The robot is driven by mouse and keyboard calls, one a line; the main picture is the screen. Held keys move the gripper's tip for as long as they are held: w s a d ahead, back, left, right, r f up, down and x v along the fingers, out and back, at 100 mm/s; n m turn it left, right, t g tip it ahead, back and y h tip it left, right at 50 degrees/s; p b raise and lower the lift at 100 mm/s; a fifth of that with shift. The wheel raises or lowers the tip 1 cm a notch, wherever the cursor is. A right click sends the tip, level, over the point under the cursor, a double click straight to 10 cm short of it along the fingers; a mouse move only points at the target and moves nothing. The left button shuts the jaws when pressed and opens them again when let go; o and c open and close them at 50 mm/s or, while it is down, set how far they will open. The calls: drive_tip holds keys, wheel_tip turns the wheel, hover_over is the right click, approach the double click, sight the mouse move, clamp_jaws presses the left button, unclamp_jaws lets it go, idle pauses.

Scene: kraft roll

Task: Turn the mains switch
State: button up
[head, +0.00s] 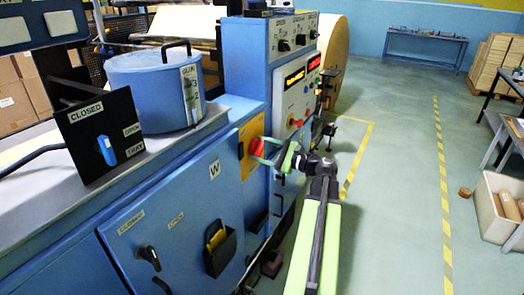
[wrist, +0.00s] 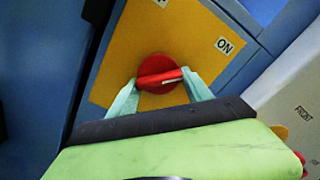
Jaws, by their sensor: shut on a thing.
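The mains switch is a red rotary knob (head: 255,147) on a yellow plate (head: 247,131) on the blue machine's side. In the wrist view, the red knob (wrist: 158,68) has a raised bar lying nearly level, with a white mark at its right end. An ON label (wrist: 225,46) lies to its upper right; another label at the top edge is cut off. My gripper (wrist: 159,79) is shut on the knob's bar, one pale green finger at each end. In the head view, my gripper (head: 263,150) reaches the knob from the right.
A black panel marked CLOSED (head: 100,135) with a blue knob and a blue glue pot (head: 155,92) stand on the machine at left. A control panel (head: 295,90) rises beyond the switch. The green floor (head: 400,190) at right is largely clear; a white bin (head: 497,205) stands farther right.

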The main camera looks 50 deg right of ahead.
idle(0.4)
drive_tip(key=o, duration=1.4)
drive_tip(key=shift+c, duration=0.2)
drive_tip(key=shift+s, duration=0.1)
drive_tip(key=v, duration=1.7)
drive_tip(key=shift+s, duration=0.15)
drive_tip(key=shift+s+f, duration=0.1)
drive_tip(key=shift+f, duration=0.05)
